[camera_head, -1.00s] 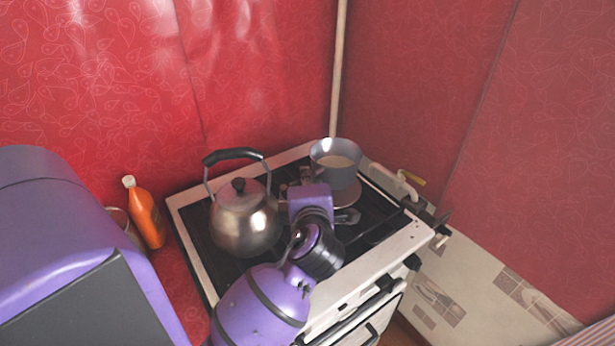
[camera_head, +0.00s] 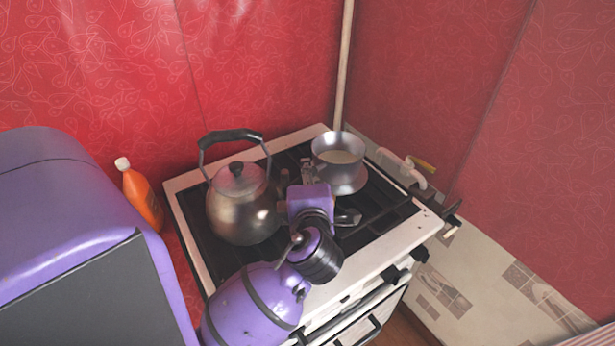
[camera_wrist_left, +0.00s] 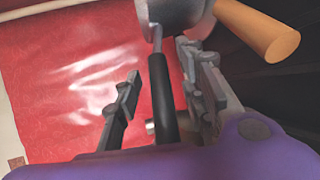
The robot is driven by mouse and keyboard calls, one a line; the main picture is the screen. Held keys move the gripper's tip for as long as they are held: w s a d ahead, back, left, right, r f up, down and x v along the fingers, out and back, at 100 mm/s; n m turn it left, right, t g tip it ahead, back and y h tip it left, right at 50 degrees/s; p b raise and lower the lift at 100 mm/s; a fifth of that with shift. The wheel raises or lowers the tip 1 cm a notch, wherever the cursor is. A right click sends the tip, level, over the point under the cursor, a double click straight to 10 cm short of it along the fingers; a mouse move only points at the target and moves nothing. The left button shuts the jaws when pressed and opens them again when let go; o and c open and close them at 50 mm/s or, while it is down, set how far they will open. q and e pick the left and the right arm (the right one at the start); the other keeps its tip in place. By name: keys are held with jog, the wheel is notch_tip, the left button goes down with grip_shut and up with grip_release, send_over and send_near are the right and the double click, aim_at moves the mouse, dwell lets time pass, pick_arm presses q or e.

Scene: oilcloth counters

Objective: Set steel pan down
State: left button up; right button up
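The steel pan (camera_head: 322,168), grey with a pale inside, is upright at the back right of the stove top (camera_head: 410,237). It appears to rest on a round flared piece (camera_head: 350,186); I cannot tell if that is part of it. My left gripper (camera_head: 328,192) is just in front of the pan. In the left wrist view the gripper (camera_wrist_left: 158,65) has its fingers apart, one on each side of a black handle (camera_wrist_left: 161,100) that runs to a grey metal body (camera_wrist_left: 172,14). The handle appears clear of both fingers. My right gripper is out of view.
A steel kettle (camera_head: 238,212) with a raised black handle stands left of my gripper. An orange bottle (camera_head: 141,195) is beyond the stove's left side. A pole (camera_head: 344,65) rises behind the pan. A tan cylinder (camera_wrist_left: 262,32) shows in the left wrist view.

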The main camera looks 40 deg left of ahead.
pick_arm(q)
jog(key=shift+d+r, duration=0.1)
jog(key=shift+r, duration=0.05)
jog(key=b+v, duration=0.1)
jog(key=v, duration=1)
jog(key=shift+s+d, duration=0.2)
jog(key=shift+s, duration=0.1)
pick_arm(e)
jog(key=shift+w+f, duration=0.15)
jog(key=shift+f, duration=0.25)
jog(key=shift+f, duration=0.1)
